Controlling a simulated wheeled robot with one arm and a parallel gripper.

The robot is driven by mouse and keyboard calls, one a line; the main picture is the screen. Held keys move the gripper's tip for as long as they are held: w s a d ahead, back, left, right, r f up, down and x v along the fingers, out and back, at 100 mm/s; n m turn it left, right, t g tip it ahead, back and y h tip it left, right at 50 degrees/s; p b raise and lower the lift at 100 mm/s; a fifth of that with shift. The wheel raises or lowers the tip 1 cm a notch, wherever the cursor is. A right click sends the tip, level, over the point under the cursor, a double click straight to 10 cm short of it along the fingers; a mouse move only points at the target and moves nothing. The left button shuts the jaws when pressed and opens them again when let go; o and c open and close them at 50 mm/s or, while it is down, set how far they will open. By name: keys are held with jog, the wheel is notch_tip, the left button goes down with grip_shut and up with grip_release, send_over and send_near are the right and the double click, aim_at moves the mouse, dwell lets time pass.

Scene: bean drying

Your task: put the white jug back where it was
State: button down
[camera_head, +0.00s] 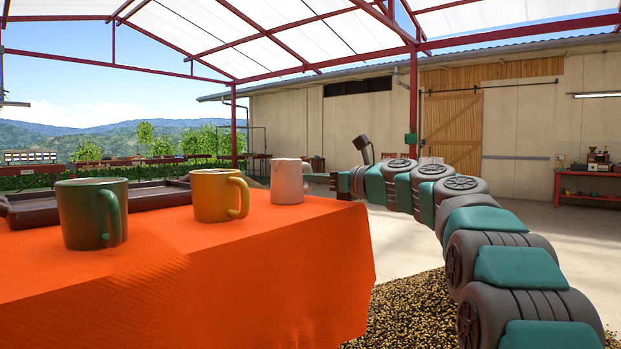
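The white jug (287,182) stands upright on the orange-covered table (190,262), near its right edge. My arm comes in from the right, and my gripper (318,178) points left at the jug's right side, level with its handle. The fingers are small and seen from the side. They reach to or very near the handle, but I cannot tell whether they touch or close on it.
A yellow mug (215,196) stands left of the jug, and a green mug (88,215) stands nearer at the left. A dark wooden tray (150,196) lies behind them. Bare cloth separates the yellow mug from the jug. Beans (415,312) cover the ground below.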

jog(key=c, duration=0.8)
grip_release()
jog(key=v, duration=1.2)
jog(key=shift+r, duration=0.1)
jog(key=shift+s, duration=0.1)
